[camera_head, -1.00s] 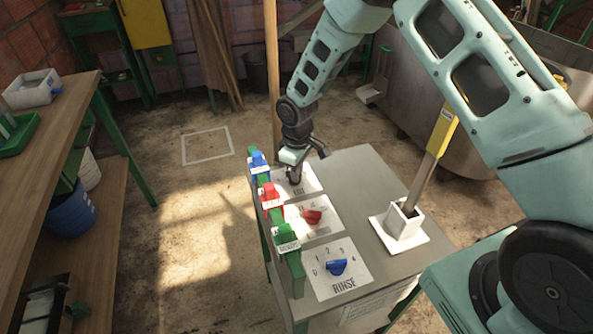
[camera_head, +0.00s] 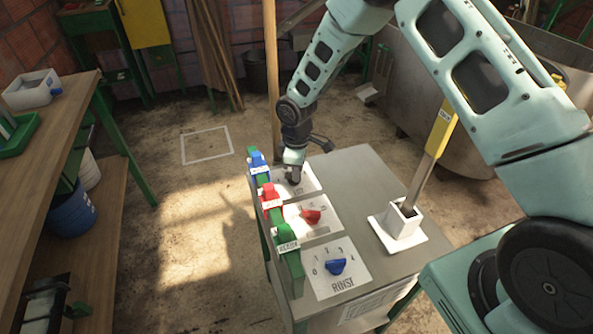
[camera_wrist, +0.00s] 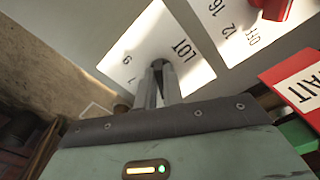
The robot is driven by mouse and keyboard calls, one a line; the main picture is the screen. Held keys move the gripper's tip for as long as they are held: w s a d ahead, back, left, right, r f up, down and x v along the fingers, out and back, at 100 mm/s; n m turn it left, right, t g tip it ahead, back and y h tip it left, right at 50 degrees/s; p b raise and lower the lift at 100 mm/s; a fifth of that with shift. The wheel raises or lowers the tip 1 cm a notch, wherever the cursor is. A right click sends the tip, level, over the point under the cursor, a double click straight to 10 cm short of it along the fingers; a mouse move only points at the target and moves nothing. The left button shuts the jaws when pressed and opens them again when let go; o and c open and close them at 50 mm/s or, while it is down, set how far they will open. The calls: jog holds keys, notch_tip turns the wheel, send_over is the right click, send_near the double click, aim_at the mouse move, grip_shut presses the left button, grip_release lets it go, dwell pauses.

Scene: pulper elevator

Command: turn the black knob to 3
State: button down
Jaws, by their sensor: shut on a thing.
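The black knob (camera_wrist: 158,64) sits on the white plate marked LOT (camera_wrist: 185,40), mostly hidden by my fingers in the wrist view. My gripper (camera_wrist: 159,72) points down at the plate and is shut on the knob. In the head view my gripper (camera_head: 293,178) stands over the far plate (camera_head: 310,181) on the grey cabinet top and covers the knob. A few digits show at the left of the LOT plate in the wrist view; others are hidden. I cannot tell which number the knob points to.
A red knob (camera_head: 311,217) and a blue knob (camera_head: 336,267) sit on nearer plates. Blue, red (camera_head: 270,196) and green (camera_head: 287,238) tagged parts line the cabinet's left edge. A yellow-handled tool (camera_head: 436,140) stands in a white holder (camera_head: 404,221) at the right.

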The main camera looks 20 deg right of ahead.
jog(key=c, duration=1.5)
grip_release()
notch_tip(320, 180, up, 18)
jog(key=shift+f+b, duration=0.25)
jog(key=shift+b, duration=0.25)
jog(key=s+a+r+m, duration=0.1)
jog(key=s+a+r, duration=0.25)
jog(key=s, duration=0.45)
jog(key=s+a+r+m, duration=0.15)
jog(key=s+a, duration=0.25)
jog(key=s, duration=1)
jog(key=s+r+m, duration=0.1)
jog(key=s, duration=0.4)
jog(key=s+d+m, duration=0.1)
jog(key=s, duration=0.5)
jog(key=shift+r+y, duration=0.3)
